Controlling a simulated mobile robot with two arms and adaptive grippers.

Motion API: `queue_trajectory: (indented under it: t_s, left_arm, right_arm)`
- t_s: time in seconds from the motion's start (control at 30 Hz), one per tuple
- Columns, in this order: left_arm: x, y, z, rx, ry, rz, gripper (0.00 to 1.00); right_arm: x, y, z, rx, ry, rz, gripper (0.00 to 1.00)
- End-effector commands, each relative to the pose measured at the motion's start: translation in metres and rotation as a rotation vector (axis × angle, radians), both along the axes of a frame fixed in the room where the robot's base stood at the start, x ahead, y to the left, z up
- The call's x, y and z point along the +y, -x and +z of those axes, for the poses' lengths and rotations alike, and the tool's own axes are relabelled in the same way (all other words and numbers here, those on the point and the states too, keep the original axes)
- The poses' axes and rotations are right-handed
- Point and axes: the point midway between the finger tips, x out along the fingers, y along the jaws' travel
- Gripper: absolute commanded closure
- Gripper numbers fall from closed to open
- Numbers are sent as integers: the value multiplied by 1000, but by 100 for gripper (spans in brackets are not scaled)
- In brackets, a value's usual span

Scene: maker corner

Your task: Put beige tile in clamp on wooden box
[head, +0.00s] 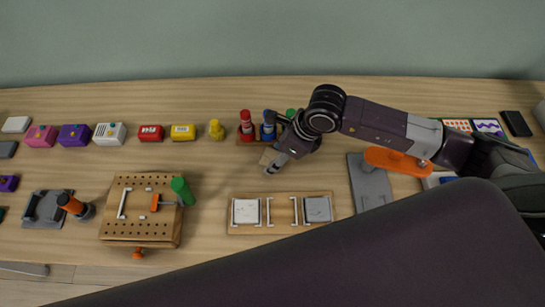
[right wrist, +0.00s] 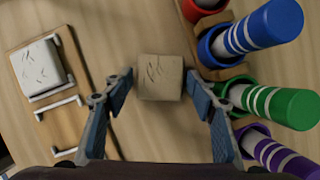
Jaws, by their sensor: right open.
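The beige tile (right wrist: 161,77) lies on the table in the right wrist view, with dark scratch-like marks on top. In the head view a small part of the tile (head: 268,157) shows beside my right gripper (head: 281,162). In the right wrist view the fingers of my right gripper (right wrist: 158,88) are open, one on each side of the tile's near part; contact cannot be told. The wooden box (head: 140,234) with holes stands at left in the head view. On its top is the clamp, with a white bracket (head: 122,204) and an orange part (head: 155,202). My left gripper is not in view.
A wooden board (head: 284,199) in front holds a white tile (head: 246,211) and a grey tile (head: 318,209), with an empty bracketed place between. Red, blue, green and purple (right wrist: 285,158) cylinders stand close by the right gripper.

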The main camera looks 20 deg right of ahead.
Motion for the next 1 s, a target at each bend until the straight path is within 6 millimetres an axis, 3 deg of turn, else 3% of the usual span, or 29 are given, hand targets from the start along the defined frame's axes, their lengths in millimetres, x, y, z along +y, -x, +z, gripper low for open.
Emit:
queue_trajectory:
  t_s: [0.07, 0.4, 0.77, 1.0]
  left_arm:
    - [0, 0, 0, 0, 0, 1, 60]
    - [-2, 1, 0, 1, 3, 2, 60]
    - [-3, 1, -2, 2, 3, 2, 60]
    - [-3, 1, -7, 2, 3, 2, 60]
  right_arm:
    - [0, 0, 0, 0, 0, 0, 50]
    - [0, 0, 1, 0, -1, -1, 85]
    - [0, -2, 11, -3, -1, -2, 85]
    - [0, -2, 51, -8, -1, 0, 85]
